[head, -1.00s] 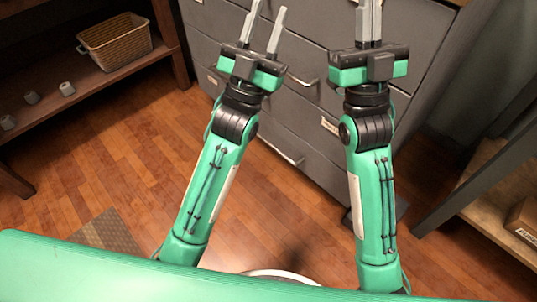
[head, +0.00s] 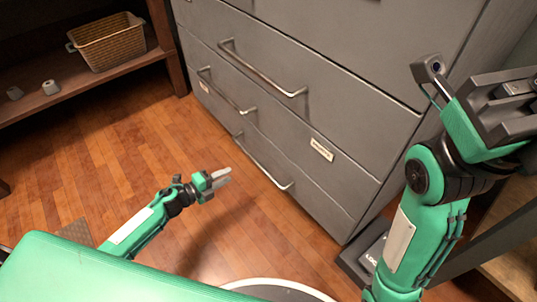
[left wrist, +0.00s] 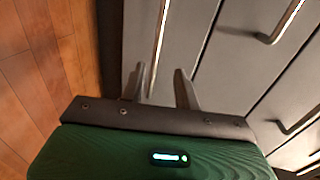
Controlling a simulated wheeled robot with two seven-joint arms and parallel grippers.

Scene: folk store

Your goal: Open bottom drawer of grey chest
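The grey chest (head: 300,110) stands ahead with its drawers flush. The bottom drawer's long metal handle (head: 262,165) is low, near the floor. My left gripper (head: 230,175) is low in front of the chest, left of this handle in the head view. A bright handle bar (left wrist: 159,40), apparently the bottom drawer's, lies beyond the tips, in line with the gap. My right gripper (head: 515,105) is raised at the right edge, its fingers partly cut off.
Higher drawer handles (head: 260,70) stick out above. A wooden shelf with a wicker basket (head: 108,42) stands at the left. Another shelf unit (head: 510,240) is at the lower right. The wooden floor (head: 120,140) left of the chest is clear.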

